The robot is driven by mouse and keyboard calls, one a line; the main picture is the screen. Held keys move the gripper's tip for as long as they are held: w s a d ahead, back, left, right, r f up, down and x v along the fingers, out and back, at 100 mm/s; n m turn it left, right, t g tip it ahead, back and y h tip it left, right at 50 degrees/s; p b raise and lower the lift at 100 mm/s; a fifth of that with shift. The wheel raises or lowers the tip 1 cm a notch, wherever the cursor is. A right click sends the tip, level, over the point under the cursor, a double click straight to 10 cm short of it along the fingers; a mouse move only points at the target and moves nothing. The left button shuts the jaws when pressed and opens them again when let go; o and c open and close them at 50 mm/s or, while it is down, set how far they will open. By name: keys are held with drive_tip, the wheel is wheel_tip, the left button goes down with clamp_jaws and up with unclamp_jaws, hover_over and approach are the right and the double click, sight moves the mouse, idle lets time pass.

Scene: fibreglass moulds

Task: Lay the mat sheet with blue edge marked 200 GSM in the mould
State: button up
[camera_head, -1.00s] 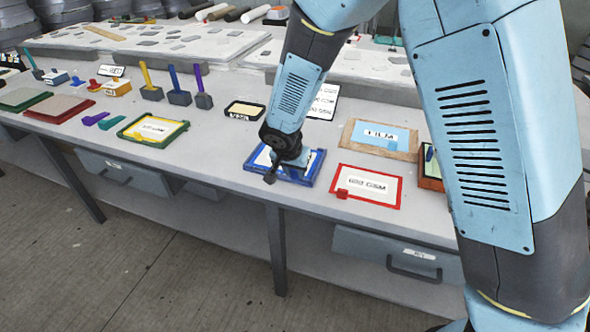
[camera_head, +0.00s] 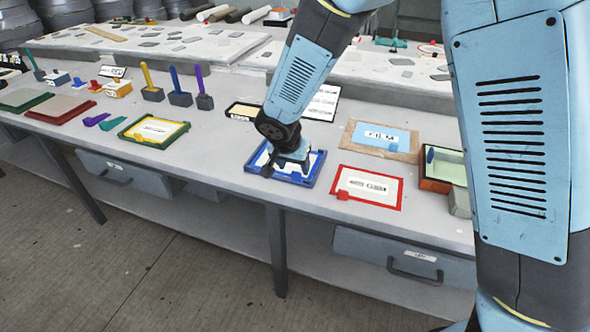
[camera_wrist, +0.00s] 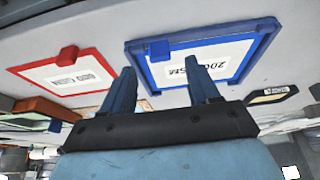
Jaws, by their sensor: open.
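I cannot tell whether the fingers touch the sheet.
A red-edged sheet (camera_head: 367,186) lies just right, with a FILM board (camera_head: 383,138) behind it. A green and yellow framed sheet (camera_head: 153,131) lies to the left. Hammer-like tools with coloured handles (camera_head: 179,88) stand farther back. The bench between is clear.

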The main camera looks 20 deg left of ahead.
drive_tip(key=v, duration=0.9)
drive_tip(key=shift+r, duration=0.35)
drive_tip(key=shift+s, duration=0.1)
drive_tip(key=w+d+r, duration=0.1)
drive_tip(key=d+r, duration=0.5)
drive_tip(key=d, duration=0.6)
drive_tip(key=w+d+r, duration=0.1)
drive_tip(key=d+r, duration=0.5)
drive_tip(key=d, duration=0.5)
drive_tip(key=s+d+r, duration=0.2)
drive_tip(key=s+d, duration=0.5)
drive_tip(key=d, duration=0.1)
drive_tip(key=s+d+r+n+t, duration=0.1)
drive_tip(key=s+d+r, duration=0.2)
drive_tip(key=s+d, duration=0.4)
drive_tip(key=shift+d, duration=1.05)
drive_tip(key=shift+s, duration=0.15)
